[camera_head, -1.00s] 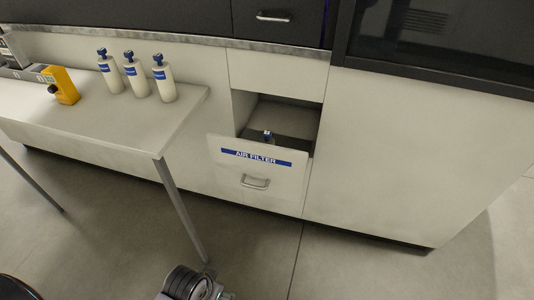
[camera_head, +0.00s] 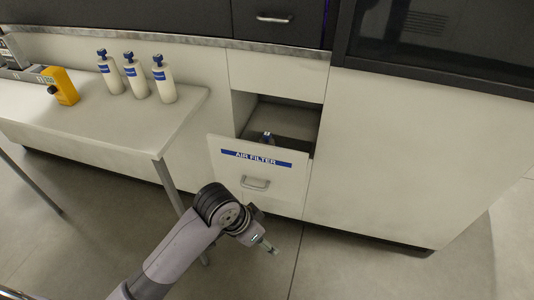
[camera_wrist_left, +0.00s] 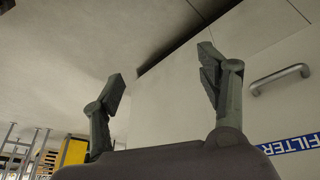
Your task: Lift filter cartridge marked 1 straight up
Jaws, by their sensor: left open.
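A small blue-and-grey top (camera_head: 267,138) shows inside the open drawer labelled AIR FILTER (camera_head: 257,172). The rest of it is hidden by the drawer front, and I cannot read a number on it. My left gripper (camera_head: 270,248) is in front of and below the drawer, apart from it. In the left wrist view its two fingers (camera_wrist_left: 162,75) are spread with nothing between them. The drawer's blue label (camera_wrist_left: 298,145) shows at the right of that view. My right gripper is not in view.
Three white bottles with blue caps (camera_head: 136,75) and a yellow device (camera_head: 62,86) stand on the white table (camera_head: 130,120) at left. A table leg stands close to my left arm. The white cabinet (camera_head: 400,150) is at right. Floor at lower right is clear.

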